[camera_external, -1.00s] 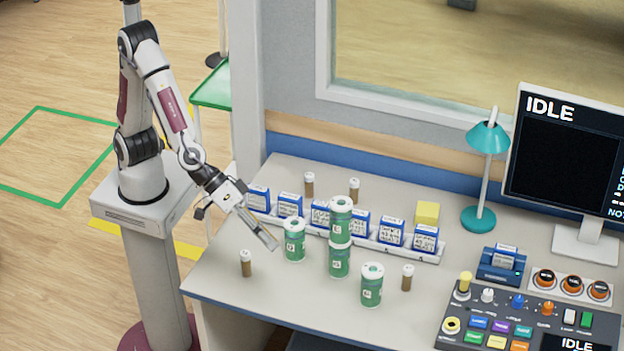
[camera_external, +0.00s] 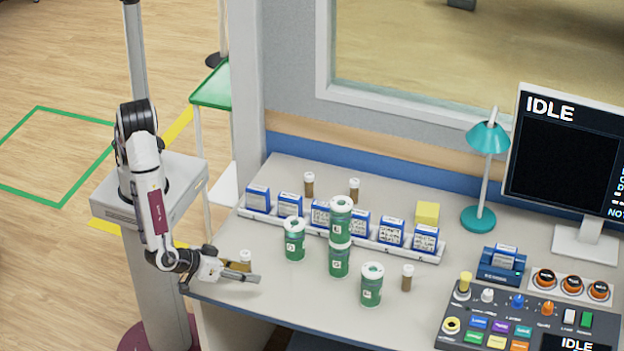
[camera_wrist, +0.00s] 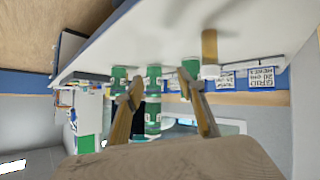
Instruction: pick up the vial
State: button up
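Several brown vials with white caps stand upright on the desk. The nearest vial (camera_external: 245,261) is at the left front corner, its lower part hidden behind my gripper (camera_external: 248,278). Other vials stand at the back (camera_external: 309,185), (camera_external: 354,190) and at the right (camera_external: 407,278). My gripper is low over the front left edge, pointing right. In the wrist view, which looks upside down, the fingers of my gripper (camera_wrist: 164,82) are apart with no vial between them. A brown vial (camera_wrist: 209,48) shows there beside the right finger, outside the gap.
Green canisters (camera_external: 294,245), (camera_external: 371,288) stand mid-desk, two of them one above the other in the picture (camera_external: 340,220). A white rack (camera_external: 395,250) of blue-and-white boxes lies behind. A teal lamp (camera_external: 489,140) and control panel (camera_external: 530,320) are at right.

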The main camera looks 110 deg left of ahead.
jog(key=s+f+y, duration=0.1)
jog(key=s, duration=0.1)
jog(key=s+a+y, duration=0.1)
jog(key=s, duration=0.1)
jog(key=s+a+f+g+y, duration=0.1)
jog(key=s, duration=0.1)
jog(key=shift+s+a+f, duration=0.1)
jog(key=shift+s+f, duration=0.25)
jog(key=shift+s, duration=0.05)
jog(key=shift+s+a+n+y, duration=0.3)
jog(key=shift+s+y, duration=0.2)
jog(key=shift+s, duration=0.1)
jog(key=shift+f, duration=0.1)
jog(key=shift+w+a+f+g, duration=0.15)
jog(key=shift+w+a+f, duration=0.15)
jog(key=shift+a, duration=0.2)
jog(key=shift+w+a+f+g, duration=0.15)
jog(key=shift+w+a, duration=0.15)
jog(key=shift+a, duration=0.2)
jog(key=shift+w+x, duration=0.2)
jog(key=shift+x, duration=1.1)
jog(key=shift+w+x, duration=0.15)
jog(key=shift+x, duration=1.15)
jog(key=shift+d, duration=0.2)
grip_shut()
